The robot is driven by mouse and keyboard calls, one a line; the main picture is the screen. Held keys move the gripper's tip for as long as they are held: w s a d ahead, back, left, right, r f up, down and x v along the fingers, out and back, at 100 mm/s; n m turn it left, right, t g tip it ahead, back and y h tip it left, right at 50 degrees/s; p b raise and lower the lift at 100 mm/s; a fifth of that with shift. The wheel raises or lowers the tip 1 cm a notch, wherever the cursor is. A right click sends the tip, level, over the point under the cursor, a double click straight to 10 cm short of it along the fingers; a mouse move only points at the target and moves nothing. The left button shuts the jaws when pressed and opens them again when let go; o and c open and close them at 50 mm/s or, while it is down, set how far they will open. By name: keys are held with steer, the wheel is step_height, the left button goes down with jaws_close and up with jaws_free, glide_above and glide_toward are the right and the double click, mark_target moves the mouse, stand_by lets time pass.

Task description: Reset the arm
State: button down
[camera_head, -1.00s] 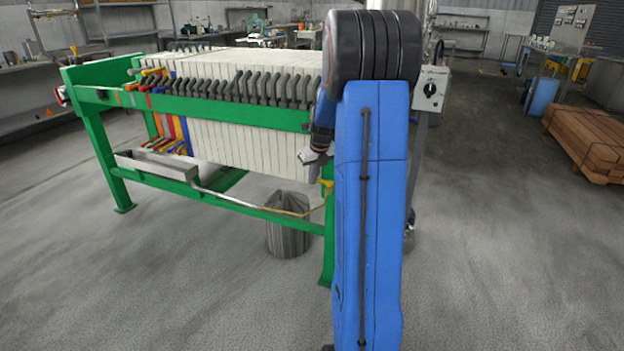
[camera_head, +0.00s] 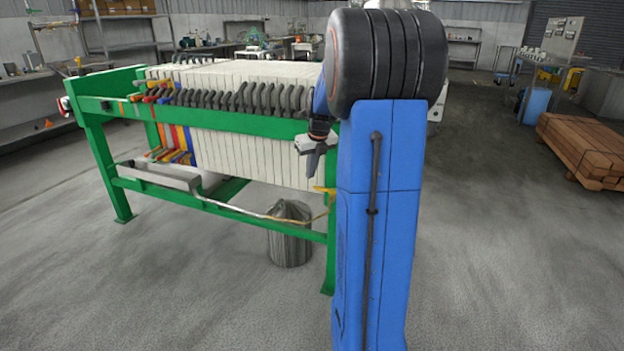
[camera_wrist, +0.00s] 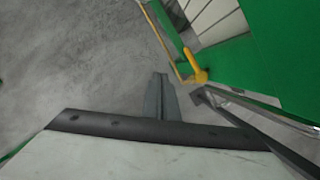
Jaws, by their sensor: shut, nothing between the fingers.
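My gripper (camera_head: 313,160) hangs left of my blue arm in the head view, in front of the right end of the green-framed filter press (camera_head: 230,113). In the wrist view my gripper (camera_wrist: 160,80) points down over the grey floor, its fingers together and empty. A yellow valve handle (camera_wrist: 194,68) on the press is just right of the fingertips in that view. I cannot tell whether they touch it. My upper arm stands upright and hides part of the room behind it.
A grey ribbed bin (camera_head: 290,235) stands on the floor under the press. A metal trough (camera_head: 158,177) runs along its left front. Stacked timber (camera_head: 590,145) lies at the far right. The floor (camera_head: 500,250) right of my arm is clear.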

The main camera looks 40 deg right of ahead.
steer(key=shift+a+r, duration=0.1)
steer(key=shift+r, duration=0.25)
steer(key=s+a+r+n, duration=0.2)
steer(key=s+a+n, duration=0.4)
steer(key=a+n, duration=0.4)
steer(key=s+a+r+n, duration=0.3)
steer(key=s+a+n, duration=0.4)
steer(key=a, duration=0.6)
steer(key=s+a+f+n, duration=0.2)
steer(key=s+a+n, duration=0.4)
steer(key=s+n, duration=0.2)
steer(key=s+a+f+n+t, duration=0.1)
steer(key=s+a+f+n, duration=0.2)
steer(key=s+a+n, duration=0.3)
steer(key=s+n, duration=0.3)
steer(key=n, duration=0.4)
steer(key=shift+n+y, duration=0.3)
steer(key=shift+y, duration=0.1)
steer(key=shift+f, duration=0.1)
